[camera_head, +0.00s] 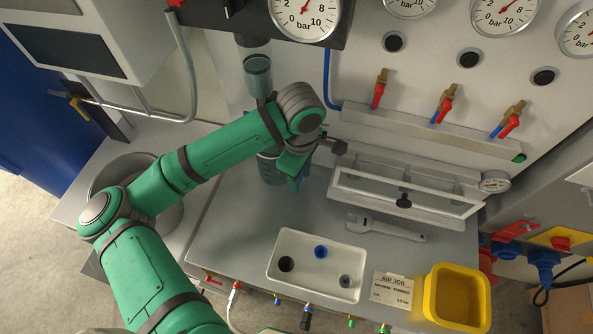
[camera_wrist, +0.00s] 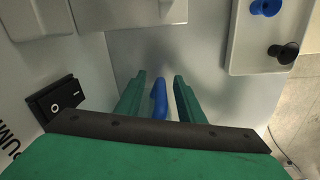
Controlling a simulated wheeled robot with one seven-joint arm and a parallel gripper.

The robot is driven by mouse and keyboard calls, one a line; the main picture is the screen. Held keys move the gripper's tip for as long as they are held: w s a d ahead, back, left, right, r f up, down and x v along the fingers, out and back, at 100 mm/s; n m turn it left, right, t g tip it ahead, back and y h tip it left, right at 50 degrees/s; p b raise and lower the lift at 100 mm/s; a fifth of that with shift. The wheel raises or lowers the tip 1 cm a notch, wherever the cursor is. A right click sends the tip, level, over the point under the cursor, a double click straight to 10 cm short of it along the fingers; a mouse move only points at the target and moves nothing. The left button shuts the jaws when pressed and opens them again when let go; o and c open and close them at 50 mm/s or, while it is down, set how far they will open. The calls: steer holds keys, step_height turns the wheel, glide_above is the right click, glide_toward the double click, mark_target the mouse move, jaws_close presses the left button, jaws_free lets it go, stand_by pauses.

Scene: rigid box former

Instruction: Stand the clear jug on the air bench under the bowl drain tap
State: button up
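The clear jug (camera_head: 268,170) shows in the head view as a dark, see-through vessel standing on the air bench (camera_head: 240,215), partly hidden by my arm and gripper. The bowl (camera_head: 258,75) hangs above it in the picture, with its drain tap (camera_head: 262,101) close to my forearm. My gripper (camera_head: 294,178) is low, just right of the jug. In the wrist view its two green fingers (camera_wrist: 159,98) are apart, with a narrow blue piece (camera_wrist: 158,100) between them and gaps at both sides. I cannot tell whether this is the jug's handle.
A white tray (camera_head: 277,262) with several fittings, a wrench (camera_head: 385,229) and a yellow bin (camera_head: 429,300) are on the bench. A white framed panel (camera_head: 440,213) is right of my gripper. A round metal bin (camera_head: 105,176) stands left. Red-handled valves (camera_head: 379,92) line the back wall.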

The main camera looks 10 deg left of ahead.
jaws_close()
steer(key=shift+w, duration=0.1)
steer(key=shift+w+a, duration=0.25)
steer(key=shift+w, duration=0.25)
steer(key=shift+w+a, duration=0.5)
